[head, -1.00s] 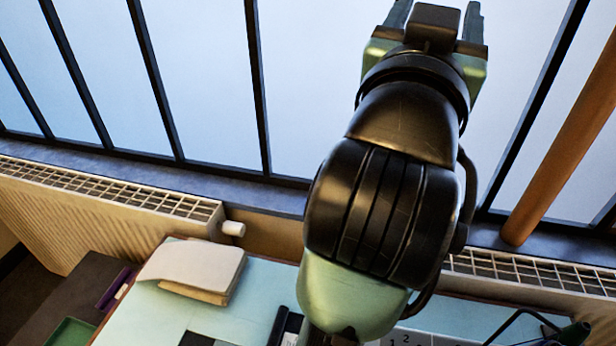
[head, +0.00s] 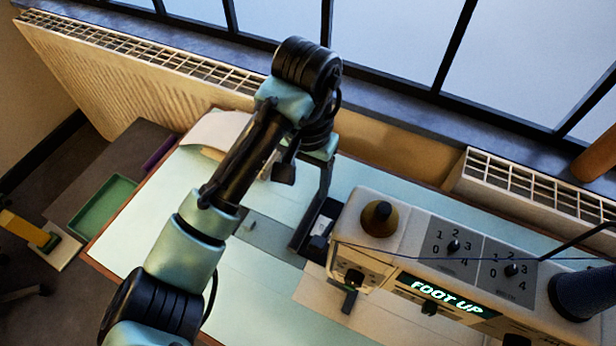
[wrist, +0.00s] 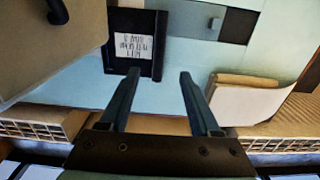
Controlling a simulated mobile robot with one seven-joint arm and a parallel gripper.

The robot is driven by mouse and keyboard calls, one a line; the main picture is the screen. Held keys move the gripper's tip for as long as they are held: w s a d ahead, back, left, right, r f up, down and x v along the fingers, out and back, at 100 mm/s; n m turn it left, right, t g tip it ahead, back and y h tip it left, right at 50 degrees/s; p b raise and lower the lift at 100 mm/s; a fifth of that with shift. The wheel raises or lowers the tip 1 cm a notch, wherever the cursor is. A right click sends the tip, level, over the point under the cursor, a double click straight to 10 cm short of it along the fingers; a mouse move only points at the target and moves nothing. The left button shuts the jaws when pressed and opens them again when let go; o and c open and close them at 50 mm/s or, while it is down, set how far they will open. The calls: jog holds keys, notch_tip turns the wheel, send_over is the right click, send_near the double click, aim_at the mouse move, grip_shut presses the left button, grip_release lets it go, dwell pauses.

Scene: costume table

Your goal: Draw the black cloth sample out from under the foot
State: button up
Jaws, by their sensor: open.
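The sewing machine (head: 385,225) stands at right in the head view, its display lit "FOOT UP". A dark foot or needle part (head: 349,300) hangs below its left end. I cannot clearly pick out the black cloth sample under it. My gripper (wrist: 160,74) is open and empty in the wrist view, its fingers apart above the table's back edge. The machine's pale body (wrist: 50,55) is at upper left there.
A folded pale stack (wrist: 245,98) lies right of the fingers in the wrist view. A black square (wrist: 228,28) and a grey patch (wrist: 192,20) lie farther in. A radiator (head: 130,60) and window line the back. A green tray (head: 103,207) is at left.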

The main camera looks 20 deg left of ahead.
aim_at(308, 217)
notch_tip(308, 217, down, 11)
jog(key=b, duration=0.7)
jog(key=shift+d+f, duration=0.1)
jog(key=shift+f, duration=0.85)
grip_shut()
